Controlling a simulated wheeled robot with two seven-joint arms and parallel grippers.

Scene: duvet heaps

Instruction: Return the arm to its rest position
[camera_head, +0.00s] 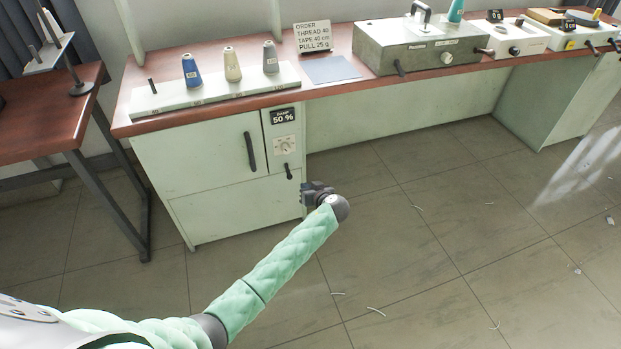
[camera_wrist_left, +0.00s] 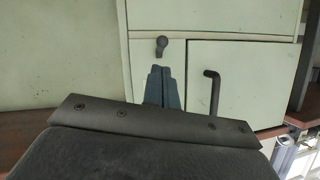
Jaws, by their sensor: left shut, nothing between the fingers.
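My left arm, in a green padded sleeve, reaches from the lower left of the head view toward the cabinet. My left gripper (camera_head: 312,190) is at its end, in front of the right edge of the pale green cabinet (camera_head: 210,165), below the dial and small dark knob. In the left wrist view its two fingers (camera_wrist_left: 157,85) lie together, shut and empty. A dark knob (camera_wrist_left: 162,43) and a dark handle (camera_wrist_left: 212,88) on the cabinet front show beyond them. I cannot tell whether the fingertips touch the cabinet. My right gripper is not in view.
The wooden bench top (camera_head: 200,109) carries a rack with three thread cones (camera_head: 232,64), an order sign (camera_head: 312,37) and a grey-green machine box (camera_head: 420,47). A side table (camera_head: 60,115) stands left. The tiled floor (camera_head: 430,230) is open, with a few thread scraps.

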